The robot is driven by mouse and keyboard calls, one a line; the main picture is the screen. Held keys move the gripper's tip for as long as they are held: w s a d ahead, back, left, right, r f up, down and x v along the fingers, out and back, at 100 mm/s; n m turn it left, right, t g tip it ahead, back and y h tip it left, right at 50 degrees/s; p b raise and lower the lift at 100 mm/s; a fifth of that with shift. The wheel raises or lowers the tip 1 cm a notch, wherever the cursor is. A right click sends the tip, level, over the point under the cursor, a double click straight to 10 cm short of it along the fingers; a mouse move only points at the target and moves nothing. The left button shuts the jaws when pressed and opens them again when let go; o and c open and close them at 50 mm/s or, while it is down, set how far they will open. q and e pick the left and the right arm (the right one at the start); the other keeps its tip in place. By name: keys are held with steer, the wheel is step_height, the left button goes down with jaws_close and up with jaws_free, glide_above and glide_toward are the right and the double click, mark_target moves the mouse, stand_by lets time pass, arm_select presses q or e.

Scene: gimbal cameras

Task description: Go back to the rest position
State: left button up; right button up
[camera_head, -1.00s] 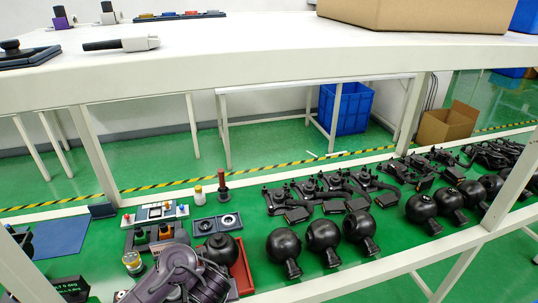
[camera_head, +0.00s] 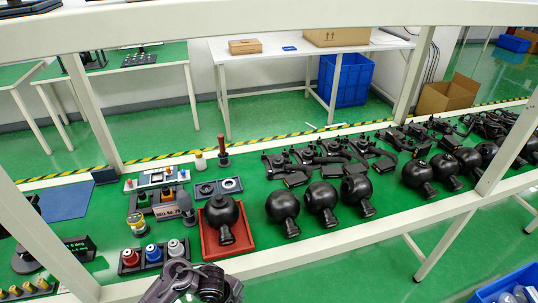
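A dark grey jointed part of one of my arms (camera_head: 190,285) shows at the bottom edge, left of the middle. It lies just in front of a red tray (camera_head: 208,248). No fingertips can be made out on it, and I cannot tell which arm it is. Neither gripper shows clearly. A black round gimbal camera (camera_head: 222,212) sits in the red tray. More black ball-shaped gimbal cameras (camera_head: 283,205) stand in a row on the green bench to the right, apart from my arm.
A rack of capped bottles (camera_head: 152,253) stands left of the tray. A panel with coloured knobs (camera_head: 157,180) and a blue mat (camera_head: 62,203) lie behind. Black drone-like parts (camera_head: 290,165) fill the back right. White frame posts (camera_head: 510,150) and a crossbeam (camera_head: 260,15) surround the bench.

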arm_select(q)
steer(key=s+a+f+n+b, duration=0.1)
steer(key=s+f+n, duration=0.3)
steer(key=f, duration=0.3)
steer(key=s+a+f+n+h+b, duration=0.1)
steer(key=s+f+n, duration=0.35)
steer(key=f, duration=0.25)
steer(key=s+a+f+n+b, duration=0.1)
steer(key=s+f+n, duration=0.25)
steer(key=f, duration=0.35)
steer(key=s+a+f+n+y, duration=0.1)
steer(key=s+a+f+n, duration=0.2)
steer(key=s, duration=0.3)
steer(key=s+a+f+n+y+b, duration=0.1)
steer(key=s+a+f+n, duration=0.2)
steer(key=s, duration=0.4)
steer(key=s+a+f+n+y, duration=0.1)
steer(key=s+a+f+n, duration=0.2)
steer(key=s+f, duration=0.2)
steer(key=shift+s+a+f, duration=0.25)
steer(key=shift+s+a, duration=0.15)
steer(key=shift+s, duration=0.35)
